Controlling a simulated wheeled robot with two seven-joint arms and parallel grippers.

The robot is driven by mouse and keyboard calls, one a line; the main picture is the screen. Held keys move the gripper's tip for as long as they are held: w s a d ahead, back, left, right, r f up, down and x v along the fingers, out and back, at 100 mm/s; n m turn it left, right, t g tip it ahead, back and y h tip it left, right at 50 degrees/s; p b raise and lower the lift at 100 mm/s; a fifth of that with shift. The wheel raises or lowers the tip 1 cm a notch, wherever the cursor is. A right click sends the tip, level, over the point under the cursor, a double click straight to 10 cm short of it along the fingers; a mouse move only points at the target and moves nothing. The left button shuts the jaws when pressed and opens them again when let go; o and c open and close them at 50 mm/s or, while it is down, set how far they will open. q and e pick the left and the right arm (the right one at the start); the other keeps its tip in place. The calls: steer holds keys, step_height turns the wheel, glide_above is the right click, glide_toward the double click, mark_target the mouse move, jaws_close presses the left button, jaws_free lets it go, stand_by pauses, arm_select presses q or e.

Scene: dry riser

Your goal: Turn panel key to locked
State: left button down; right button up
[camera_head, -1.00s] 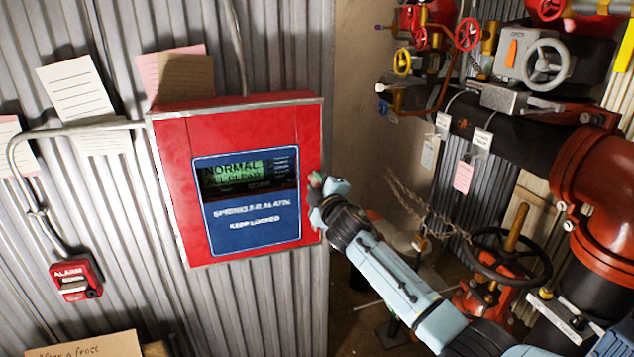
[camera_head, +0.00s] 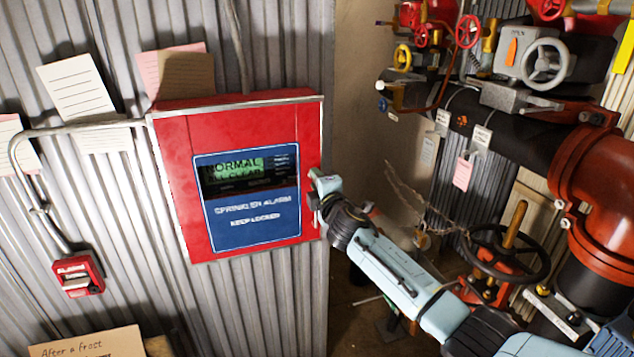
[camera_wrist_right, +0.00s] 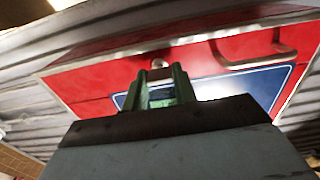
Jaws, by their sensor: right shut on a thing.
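The red sprinkler alarm panel (camera_head: 255,128) hangs on the corrugated wall, its door closed flush as far as I can see. Its blue plate (camera_head: 228,218) reads "KEEP LOCKED", and the display (camera_head: 245,170) reads "NORMAL ALL CLEAR". My right gripper (camera_head: 316,190) is at the panel's right edge, beside the display. In the right wrist view its green fingertips (camera_wrist_right: 160,88) are close together in front of the red panel face (camera_wrist_right: 200,62). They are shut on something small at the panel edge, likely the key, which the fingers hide. My left gripper is not in view.
A red alarm box (camera_head: 78,275) and grey conduit (camera_head: 80,128) are at left. Paper notes (camera_head: 76,88) are on the wall.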

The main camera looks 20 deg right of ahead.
steer(key=shift+c, duration=0.2)
steer(key=o, duration=1)
steer(key=s, duration=1.3)
steer(key=shift+s+d, duration=0.2)
steer(key=shift+d, duration=0.05)
